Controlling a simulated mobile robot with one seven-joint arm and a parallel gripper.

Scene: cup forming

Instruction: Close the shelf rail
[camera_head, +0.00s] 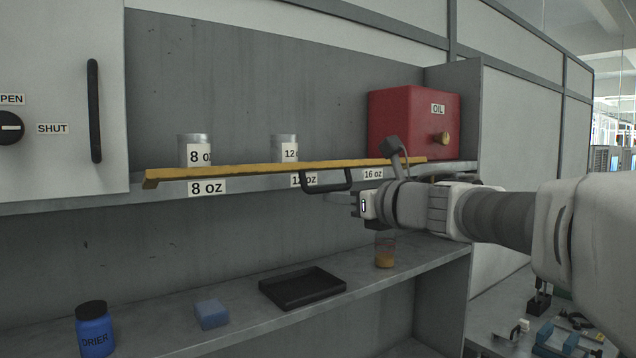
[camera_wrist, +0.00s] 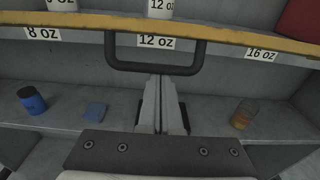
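The shelf rail (camera_head: 235,170) is a long yellow bar along the front of the upper shelf, in front of the cups. It also crosses the top of the wrist view (camera_wrist: 225,36). A black U-shaped handle (camera_head: 327,187) hangs from it; in the wrist view the handle's lower bar (camera_wrist: 130,66) lies just beyond my fingertips. My gripper (camera_head: 357,203) is to the right of the handle in the head view and looks apart from it. In the wrist view its two grey fingers (camera_wrist: 160,82) are together, with nothing visible between them. Whether the tips touch the handle is unclear.
Metal cups stand behind the rail at the 8 oz (camera_head: 194,148) and 12 oz (camera_head: 284,147) labels. A red OIL box (camera_head: 400,110) is at right. Below are a blue DRIER jar (camera_head: 94,330), blue block (camera_head: 211,314), black tray (camera_head: 302,287) and amber jar (camera_head: 385,254).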

